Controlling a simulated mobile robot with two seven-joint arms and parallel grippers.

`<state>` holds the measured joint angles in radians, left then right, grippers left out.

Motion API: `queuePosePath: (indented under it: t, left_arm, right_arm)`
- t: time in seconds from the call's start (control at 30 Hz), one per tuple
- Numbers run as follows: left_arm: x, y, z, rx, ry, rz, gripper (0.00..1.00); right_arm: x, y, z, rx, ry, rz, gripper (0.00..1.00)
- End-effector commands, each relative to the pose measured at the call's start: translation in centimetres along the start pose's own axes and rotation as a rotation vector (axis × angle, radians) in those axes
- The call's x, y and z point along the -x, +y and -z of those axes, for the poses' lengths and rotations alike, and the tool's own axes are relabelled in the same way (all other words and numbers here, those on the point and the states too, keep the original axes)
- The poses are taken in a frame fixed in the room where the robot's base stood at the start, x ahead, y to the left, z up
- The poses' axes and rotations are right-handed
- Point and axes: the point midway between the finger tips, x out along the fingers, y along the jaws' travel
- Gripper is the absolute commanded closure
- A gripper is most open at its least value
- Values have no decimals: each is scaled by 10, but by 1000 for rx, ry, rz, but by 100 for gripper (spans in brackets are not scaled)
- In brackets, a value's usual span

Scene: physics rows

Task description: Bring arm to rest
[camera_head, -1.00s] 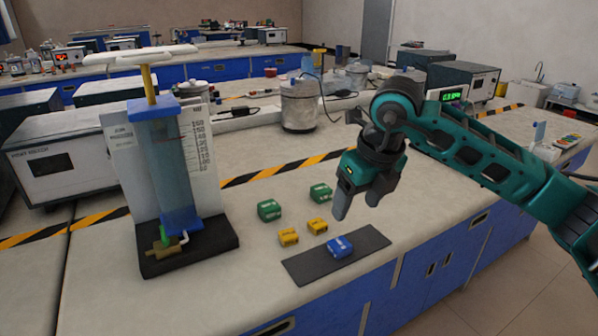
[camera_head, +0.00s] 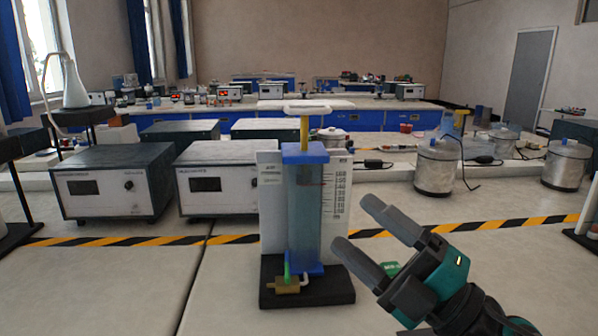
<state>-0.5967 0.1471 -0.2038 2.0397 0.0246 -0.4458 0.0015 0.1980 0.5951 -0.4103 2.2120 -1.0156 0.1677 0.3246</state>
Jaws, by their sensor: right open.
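My right gripper (camera_head: 368,236) is in the lower right of the head view, on a teal and dark grey arm coming in from the bottom right. Its two grey fingers are spread apart, pointing up and left, with nothing between them. It appears in front of and to the right of the foot of the blue-tinted cylinder apparatus (camera_head: 305,210), overlapping it slightly in the picture. My left gripper is not in view.
Two grey instrument boxes (camera_head: 115,181) (camera_head: 217,178) stand left of the apparatus. Metal vessels (camera_head: 437,167) (camera_head: 566,164) stand at the back right. Black and yellow tape (camera_head: 487,224) crosses the bench. The bench front left (camera_head: 95,285) is clear.

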Motion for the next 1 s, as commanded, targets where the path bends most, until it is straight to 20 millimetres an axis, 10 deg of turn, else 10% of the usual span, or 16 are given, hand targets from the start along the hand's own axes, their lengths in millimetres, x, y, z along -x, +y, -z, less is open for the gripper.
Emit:
queuePosePath:
  t: [0.17, 0.4, 0.6, 1.0]
  left_arm:
    - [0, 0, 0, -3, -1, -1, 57]
    - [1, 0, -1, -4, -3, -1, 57]
    - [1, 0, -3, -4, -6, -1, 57]
    - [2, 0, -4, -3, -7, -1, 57]
  right_arm:
    - [41, -6, -56, -300, -447, -139, 32]
    - [148, -83, -94, -697, -1091, -86, 32]
    - [236, -152, -60, -967, -1508, 114, 32]
    - [322, -205, 39, -1272, -1890, 495, 32]
